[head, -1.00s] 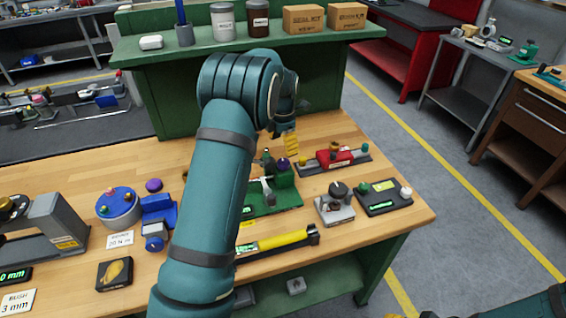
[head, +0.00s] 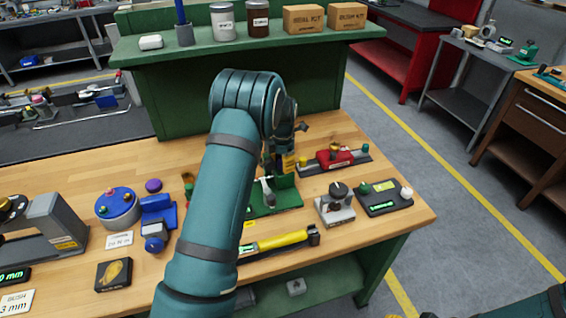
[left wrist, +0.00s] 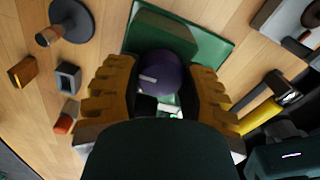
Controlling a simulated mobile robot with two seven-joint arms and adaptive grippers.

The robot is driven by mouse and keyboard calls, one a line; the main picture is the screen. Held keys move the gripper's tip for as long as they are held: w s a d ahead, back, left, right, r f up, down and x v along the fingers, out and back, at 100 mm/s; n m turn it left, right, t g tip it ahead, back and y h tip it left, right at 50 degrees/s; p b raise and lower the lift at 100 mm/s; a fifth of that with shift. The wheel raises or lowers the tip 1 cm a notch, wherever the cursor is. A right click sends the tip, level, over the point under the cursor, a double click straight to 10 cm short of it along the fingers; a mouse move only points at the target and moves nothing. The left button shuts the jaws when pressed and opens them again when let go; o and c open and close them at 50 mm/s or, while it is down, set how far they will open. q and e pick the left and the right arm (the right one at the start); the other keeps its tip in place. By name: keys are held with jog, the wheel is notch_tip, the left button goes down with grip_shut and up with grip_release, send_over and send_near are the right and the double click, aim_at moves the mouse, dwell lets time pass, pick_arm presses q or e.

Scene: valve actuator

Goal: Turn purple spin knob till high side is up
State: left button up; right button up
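The purple knob (left wrist: 168,73) with a white mark on its top sits on the green fixture (left wrist: 212,47) in the left wrist view. My left gripper (left wrist: 164,92) is open, with one yellow finger on each side of the knob. The fingers are close to it; I cannot tell if they touch. In the head view my left gripper (head: 287,162) is low over the green fixture (head: 287,197), and the knob is hidden behind it. The knob's high side cannot be made out.
A red fixture (head: 335,158) stands right of the gripper. A grey block with a dark knob (head: 337,203) and a dark box with a display (head: 384,196) are nearer the right edge. A yellow-handled tool (head: 282,240) lies in front. A green shelf (head: 300,46) rises behind.

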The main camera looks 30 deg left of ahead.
pick_arm(q)
jog(key=c, duration=0.4)
jog(key=shift+o, duration=0.2)
jog(key=m, duration=0.5)
jog(key=shift+m, duration=0.3)
jog(key=m, duration=0.4)
jog(key=shift+a, duration=0.1)
jog(key=m, duration=0.5)
